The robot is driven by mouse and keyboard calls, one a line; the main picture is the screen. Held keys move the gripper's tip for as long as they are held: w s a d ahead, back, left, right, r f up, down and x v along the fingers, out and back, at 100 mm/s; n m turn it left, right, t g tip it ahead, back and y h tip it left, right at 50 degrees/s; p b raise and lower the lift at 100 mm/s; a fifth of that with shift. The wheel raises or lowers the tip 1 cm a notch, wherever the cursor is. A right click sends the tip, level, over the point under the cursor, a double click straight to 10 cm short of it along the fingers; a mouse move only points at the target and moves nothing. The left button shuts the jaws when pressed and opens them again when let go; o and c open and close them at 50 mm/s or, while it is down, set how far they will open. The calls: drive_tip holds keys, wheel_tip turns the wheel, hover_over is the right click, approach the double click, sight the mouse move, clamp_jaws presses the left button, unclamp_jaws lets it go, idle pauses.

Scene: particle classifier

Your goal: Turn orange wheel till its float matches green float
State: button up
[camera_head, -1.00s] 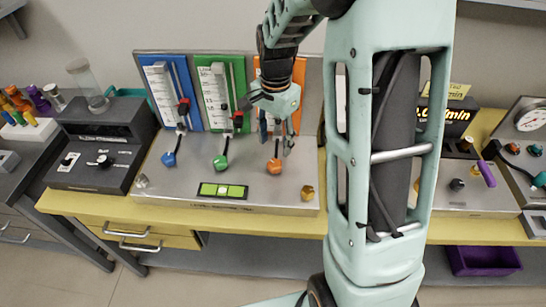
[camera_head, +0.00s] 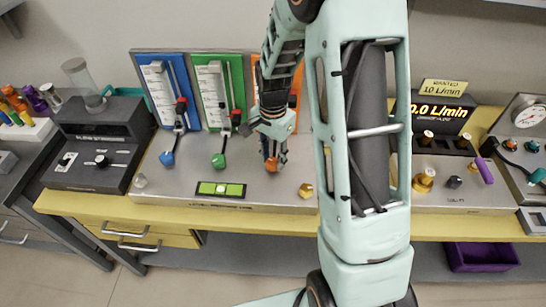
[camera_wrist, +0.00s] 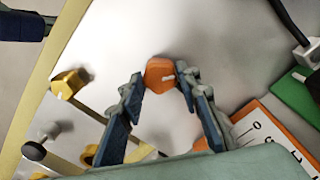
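The orange wheel (camera_head: 271,165) is on the metal panel below the orange gauge board (camera_head: 298,98), which my arm mostly covers; its float is hidden. My gripper (camera_head: 273,155) is at this wheel.
The blue wheel (camera_head: 166,158) and blue gauge board (camera_head: 147,70) are to the left. A green level display (camera_head: 221,189) and a yellow knob (camera_head: 306,190) are in front. A black flow display (camera_head: 440,112) stands right of my arm. The panel around the orange wheel is clear.

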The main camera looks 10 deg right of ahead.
drive_tip(key=c, duration=0.6)
drive_tip(key=shift+o, duration=0.2)
drive_tip(key=shift+n, duration=0.3)
drive_tip(key=n+b, duration=0.1)
drive_tip(key=n, duration=0.8)
drive_tip(key=shift+n+b, duration=0.3)
drive_tip(key=shift+b, duration=0.05)
drive_tip(key=shift+n, duration=1.8)
drive_tip(key=o, duration=1.1)
